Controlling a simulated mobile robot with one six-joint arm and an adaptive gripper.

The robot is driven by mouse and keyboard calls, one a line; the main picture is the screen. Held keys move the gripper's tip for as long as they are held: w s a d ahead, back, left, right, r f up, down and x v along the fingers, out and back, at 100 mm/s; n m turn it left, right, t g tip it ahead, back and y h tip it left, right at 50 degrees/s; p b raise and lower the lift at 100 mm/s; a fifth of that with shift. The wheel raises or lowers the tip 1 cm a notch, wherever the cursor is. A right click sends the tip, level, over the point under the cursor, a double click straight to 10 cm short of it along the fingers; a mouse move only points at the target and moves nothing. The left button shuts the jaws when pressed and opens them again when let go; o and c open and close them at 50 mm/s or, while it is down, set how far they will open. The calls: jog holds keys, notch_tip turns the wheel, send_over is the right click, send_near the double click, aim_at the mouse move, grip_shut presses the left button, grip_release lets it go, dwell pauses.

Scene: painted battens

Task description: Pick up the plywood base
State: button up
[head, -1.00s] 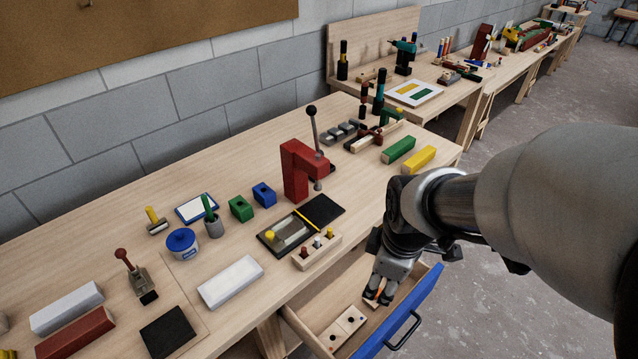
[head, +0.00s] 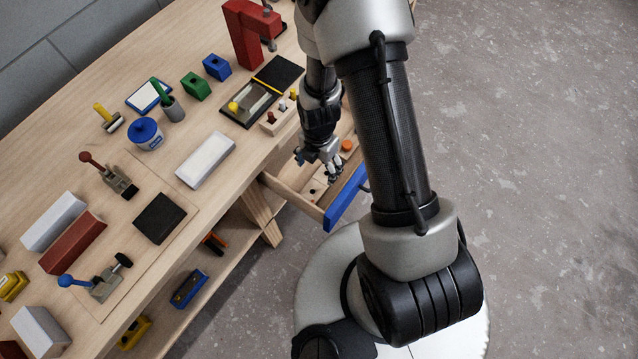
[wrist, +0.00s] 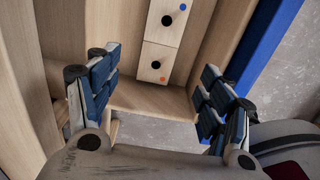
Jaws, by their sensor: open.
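Two pale plywood pieces lie end to end in the open drawer in the wrist view. One piece (wrist: 158,30) has a dark hole and a blue dot; the other (wrist: 153,53) has a dark hole and an orange dot. I cannot tell from looks which is the plywood base. My gripper (wrist: 157,66) is open and empty, its blue-padded fingers spread on either side of the line of the pieces, apart from them. In the head view my gripper (head: 319,165) is over the drawer and hides much of its contents.
The drawer has a blue front (head: 345,197) and wooden side walls close around my gripper. An orange round thing (head: 347,145) shows in it. The workbench above holds a white block (head: 206,160), a black pad (head: 160,218) and a red press (head: 247,35). Open floor lies right.

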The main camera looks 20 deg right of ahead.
jog(key=b, duration=0.2)
send_over(321, 181)
jog(key=f, duration=0.5)
jog(key=shift+s+a+f, duration=0.2)
jog(key=shift+a+f, duration=0.2)
jog(key=f, duration=0.1)
jog(key=f+b, duration=0.1)
jog(key=f, duration=0.3)
jog(key=shift+w+d+f+b, duration=0.1)
jog(key=shift+w+d+b, duration=0.15)
jog(key=shift+d+b, duration=0.15)
jog(key=c, duration=1.2)
jog(key=shift+o, duration=0.2)
